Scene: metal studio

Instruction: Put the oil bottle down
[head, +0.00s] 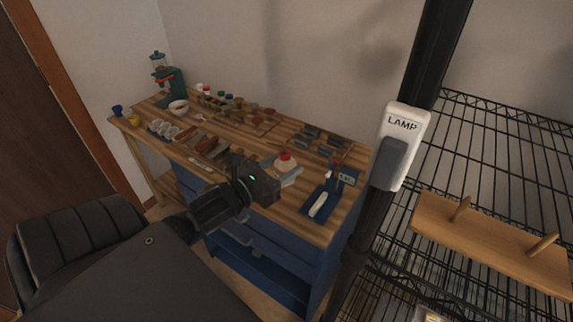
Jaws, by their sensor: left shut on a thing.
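The oil bottle (285,162), pale with a red cap, shows just beyond my left gripper (268,184), over the right half of the wooden workbench (318,234). My left arm comes in from the lower left. The gripper is shut on the bottle, though the fingers and the bottle's lower part are mostly hidden behind the gripper body. The bottle looks upright. A pale grey tray (293,178) lies at or under its base; I cannot tell whether they touch. My right gripper is not in view.
A blue stand with a white tool (318,205) is right of the bottle. Small parts and dark blocks (310,132) fill the bench behind. A white bowl (178,107) and green machine (170,84) stand far left. A black post with a lamp switch (401,145) rises at right.

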